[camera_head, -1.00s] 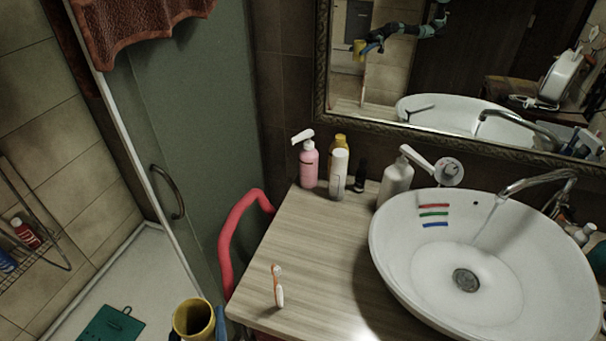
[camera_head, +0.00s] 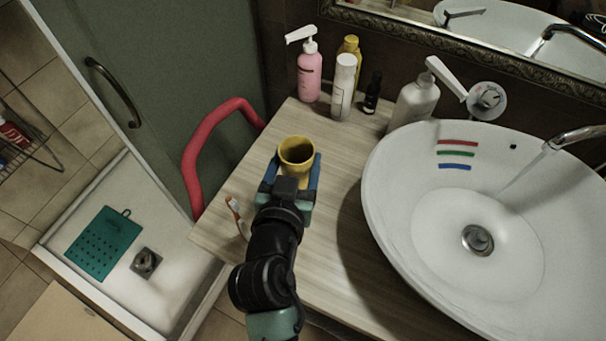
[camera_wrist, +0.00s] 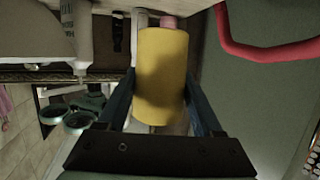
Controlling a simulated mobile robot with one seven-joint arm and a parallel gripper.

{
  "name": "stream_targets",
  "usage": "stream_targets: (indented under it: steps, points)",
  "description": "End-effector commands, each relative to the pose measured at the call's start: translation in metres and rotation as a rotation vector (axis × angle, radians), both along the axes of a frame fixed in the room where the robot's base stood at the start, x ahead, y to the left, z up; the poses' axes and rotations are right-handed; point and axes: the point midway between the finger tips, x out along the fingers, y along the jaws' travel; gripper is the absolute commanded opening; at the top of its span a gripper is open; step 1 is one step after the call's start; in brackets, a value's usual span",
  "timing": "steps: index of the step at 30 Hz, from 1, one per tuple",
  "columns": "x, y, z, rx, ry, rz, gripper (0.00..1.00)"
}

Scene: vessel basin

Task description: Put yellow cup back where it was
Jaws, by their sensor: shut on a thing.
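The yellow cup (camera_head: 297,152) is upright in the head view, its open mouth facing up. My gripper (camera_head: 291,172) is shut on it, with a blue finger on each side. The cup is over the wooden counter (camera_head: 325,235), left of the basin; I cannot tell whether its base touches the counter. In the wrist view the cup (camera_wrist: 162,75) fills the space between the fingers of my gripper (camera_wrist: 160,100). An orange and white toothbrush (camera_head: 237,217) is left of my gripper, near the counter's left edge.
A pink pump bottle (camera_head: 309,76), a white bottle (camera_head: 343,88), a small dark bottle (camera_head: 372,93) and a white pump bottle (camera_head: 413,102) stand along the back. The white basin (camera_head: 385,215) is at right. A red rail (camera_head: 196,160) borders the counter's left side.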

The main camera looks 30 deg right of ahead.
Motion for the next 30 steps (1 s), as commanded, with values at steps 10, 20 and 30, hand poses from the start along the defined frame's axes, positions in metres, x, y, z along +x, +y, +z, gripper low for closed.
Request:
stream_targets:
  steps: [10,20,30]
  points:
    - [-0.001,0.000,-0.049,-0.001,0.004,-0.001,0.14]
    - [-0.001,0.000,-0.088,0.000,0.004,0.000,0.14]
    - [0.000,0.001,-0.100,-0.001,0.000,0.001,0.14]
